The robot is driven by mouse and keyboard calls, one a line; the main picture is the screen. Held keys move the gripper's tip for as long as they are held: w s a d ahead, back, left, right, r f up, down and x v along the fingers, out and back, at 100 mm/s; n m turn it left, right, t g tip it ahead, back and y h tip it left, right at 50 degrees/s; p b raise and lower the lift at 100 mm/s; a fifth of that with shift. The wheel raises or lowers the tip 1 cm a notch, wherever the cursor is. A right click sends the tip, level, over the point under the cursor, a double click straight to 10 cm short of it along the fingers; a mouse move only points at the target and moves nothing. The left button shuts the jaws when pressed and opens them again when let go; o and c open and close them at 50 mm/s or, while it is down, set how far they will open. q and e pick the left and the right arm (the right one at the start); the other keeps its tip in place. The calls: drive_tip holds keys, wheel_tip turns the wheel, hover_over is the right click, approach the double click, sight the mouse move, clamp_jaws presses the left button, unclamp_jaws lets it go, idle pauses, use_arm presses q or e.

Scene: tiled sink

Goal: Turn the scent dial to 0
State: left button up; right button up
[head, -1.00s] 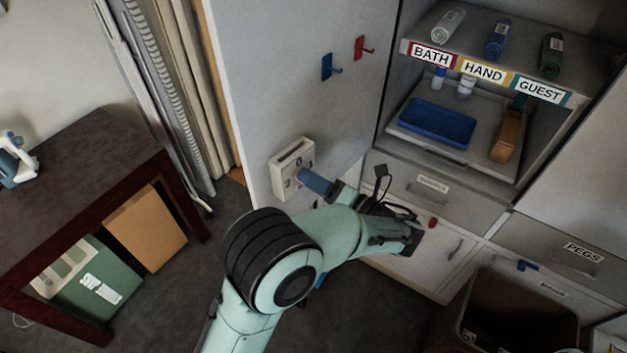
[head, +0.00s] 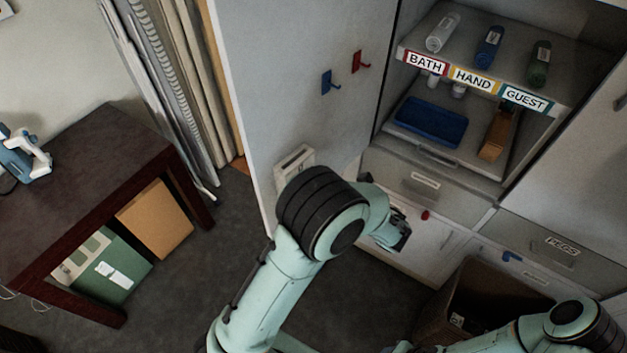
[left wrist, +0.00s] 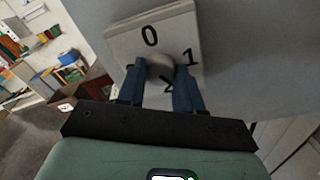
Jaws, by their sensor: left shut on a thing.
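The scent dial is a pale box (left wrist: 120,45) on the grey panel, with a round grey knob (left wrist: 160,68) and the figures 0, 1 and 2 around it; a further mark at the left is mostly covered by a finger. My left gripper (left wrist: 158,74) is shut on the knob, one blue finger on each side. Which figure the knob points to cannot be told. In the head view only the top of the dial box (head: 294,157) shows; my left arm hides the knob and gripper. My right arm shows at lower right, its gripper out of frame.
Blue and red hooks (head: 327,82) (head: 361,62) are on the panel above the dial. Right of it are shelves with bottles and a blue tray (head: 430,122), drawers, and an open brown bin (head: 485,290). A dark table (head: 95,180) stands left.

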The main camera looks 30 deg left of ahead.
use_arm(q)
drive_tip(key=shift+s+d+f+n+t+b, duration=0.1)
drive_tip(key=shift+n+t+b, duration=0.4)
drive_tip(key=shift+n+b, duration=5.25)
drive_tip(key=shift+s+n+t+b, duration=0.1)
drive_tip(key=shift+n+t+b, duration=0.4)
drive_tip(key=shift+n+b, duration=5.2)
use_arm(e)
drive_tip(key=s+f+p, duration=0.2)
drive_tip(key=s+f, duration=0.2)
drive_tip(key=f, duration=0.5)
drive_tip(key=s+f+p, duration=0.3)
drive_tip(key=s+f, duration=0.1)
drive_tip(key=f, duration=0.6)
drive_tip(key=shift+s+f+g, duration=0.25)
drive_tip(key=shift+s+g, duration=0.05)
use_arm(q)
drive_tip(key=n, duration=0.5)
drive_tip(key=o, duration=1)
use_arm(e)
drive_tip(key=shift+d, duration=0.1)
use_arm(q)
drive_tip(key=shift+o, duration=0.2)
drive_tip(key=p+v, duration=0.1)
drive_tip(key=v, duration=1.2)
drive_tip(key=shift+d, duration=0.15)
use_arm(e)
drive_tip(key=shift+s+r, duration=0.2)
drive_tip(key=shift+r, duration=0.35)
